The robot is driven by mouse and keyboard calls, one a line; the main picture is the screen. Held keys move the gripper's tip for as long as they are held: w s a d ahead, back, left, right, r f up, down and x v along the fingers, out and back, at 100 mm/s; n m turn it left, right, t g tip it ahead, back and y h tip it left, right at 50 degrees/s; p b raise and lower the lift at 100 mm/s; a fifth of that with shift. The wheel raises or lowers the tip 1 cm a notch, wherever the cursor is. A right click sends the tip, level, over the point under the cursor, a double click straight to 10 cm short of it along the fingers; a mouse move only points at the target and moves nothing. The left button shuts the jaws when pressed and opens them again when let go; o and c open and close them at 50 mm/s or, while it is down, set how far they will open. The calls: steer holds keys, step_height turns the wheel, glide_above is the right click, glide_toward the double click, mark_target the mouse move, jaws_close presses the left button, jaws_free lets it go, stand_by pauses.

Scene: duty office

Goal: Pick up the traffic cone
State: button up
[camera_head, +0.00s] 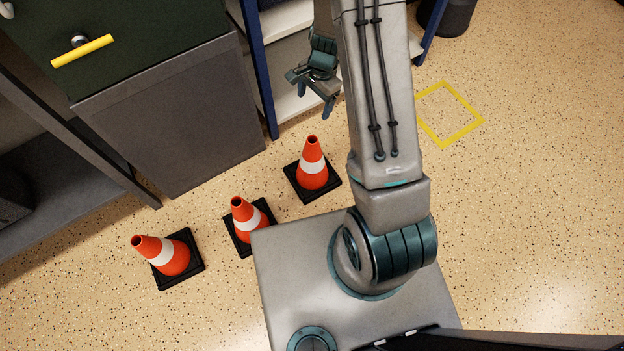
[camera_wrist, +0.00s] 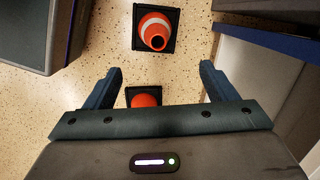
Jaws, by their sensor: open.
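Three orange traffic cones with white bands and black square bases stand on the speckled floor in the head view: a left cone (camera_head: 163,254), a middle cone (camera_head: 248,220) and a right cone (camera_head: 312,165). My gripper (camera_head: 328,105) is open and empty, above and behind the right cone, near the shelf. In the wrist view one cone (camera_wrist: 152,30) shows whole beyond the fingertips. Another cone (camera_wrist: 144,99) shows between the fingers of my gripper (camera_wrist: 160,80), partly hidden by the gripper body. I cannot tell how far below it stands.
A dark cabinet (camera_head: 170,120) with a yellow handle (camera_head: 82,50) stands at the left. A shelf with blue posts (camera_head: 258,70) is close behind my gripper. A yellow square outline (camera_head: 447,114) marks open floor at the right. A dark bin (camera_head: 447,15) stands at the back.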

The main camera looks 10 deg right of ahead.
steer(key=m+b, duration=0.2)
steer(key=b, duration=0.1)
glide_toward(312, 145)
steer(key=shift+w+a+f+b, duration=0.25)
steer(key=shift+f+b, duration=0.8)
steer(key=shift+f, duration=1.15)
steer(key=shift+w+a+f+b, duration=0.1)
steer(key=shift+w+f+b, duration=0.25)
steer(key=shift+f+b, duration=1.3)
steer(key=shift+w+a+f+b, duration=0.25)
steer(key=shift+f+b, duration=0.2)
steer(key=shift+f, duration=2.35)
steer(key=shift+c, duration=0.3)
steer(key=shift+w+r, duration=0.1)
jaws_close()
